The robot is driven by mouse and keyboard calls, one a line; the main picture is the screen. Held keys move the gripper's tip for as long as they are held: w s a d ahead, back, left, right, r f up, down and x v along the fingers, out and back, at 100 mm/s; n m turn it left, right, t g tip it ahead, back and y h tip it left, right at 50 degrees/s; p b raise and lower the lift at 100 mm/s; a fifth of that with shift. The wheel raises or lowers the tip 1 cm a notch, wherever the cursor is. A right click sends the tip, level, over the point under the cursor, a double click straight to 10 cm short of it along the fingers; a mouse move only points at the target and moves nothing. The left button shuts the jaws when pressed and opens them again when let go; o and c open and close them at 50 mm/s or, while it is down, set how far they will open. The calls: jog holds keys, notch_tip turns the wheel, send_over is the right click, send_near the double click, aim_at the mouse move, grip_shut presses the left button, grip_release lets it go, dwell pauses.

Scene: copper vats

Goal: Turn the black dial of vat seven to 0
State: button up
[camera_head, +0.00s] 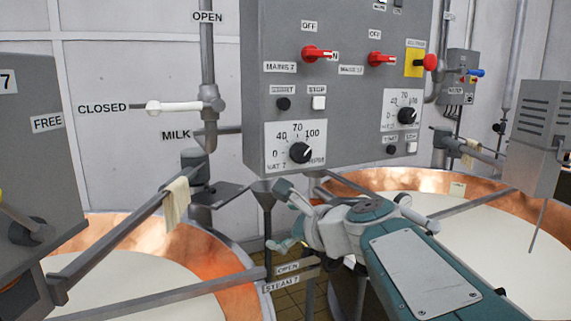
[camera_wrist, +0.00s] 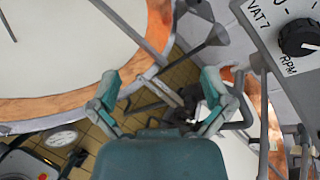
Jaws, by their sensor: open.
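The black dial of vat seven (camera_head: 300,153) sits on a white plate (camera_head: 277,142) low on the left of the grey control box. Its white pointer mark aims up and right, near the 100. The dial also shows at the right edge of the wrist view (camera_wrist: 298,38), beside the VAT7 and RPM lettering. My gripper (camera_head: 284,217) is open and empty, below the box and apart from the dial. Its two spread fingers show in the wrist view (camera_wrist: 160,82).
A second black dial (camera_head: 407,116) is on the right of the box. Red switches (camera_head: 318,54), a black button (camera_head: 284,103) and a red emergency knob (camera_head: 430,62) stick out. Copper vats (camera_head: 235,298) flank the arm.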

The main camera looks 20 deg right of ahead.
jog(key=w+d+r+m+t+h, duration=0.1)
jog(key=w+d+r+m+t, duration=0.3)
jog(key=d+m, duration=0.35)
jog(key=m+h, duration=0.2)
jog(key=m, duration=0.4)
send_near(304, 154)
jog(key=shift+n+t, duration=0.25)
jog(key=shift+t, duration=0.05)
jog(key=w, duration=0.3)
jog(key=w+a, duration=0.1)
jog(key=w, duration=0.1)
jog(key=shift+w+f, duration=0.15)
jog(key=shift+f, duration=0.2)
jog(key=w, duration=0.3)
jog(key=w+d, duration=0.1)
jog(key=w, duration=0.1)
jog(key=shift+w, duration=0.4)
jog(key=shift+w+a, duration=0.15)
jog(key=shift+a, duration=0.25)
jog(key=shift+c, duration=0.6)
jog(key=shift+d, duration=0.15)
jog(key=c, duration=1)
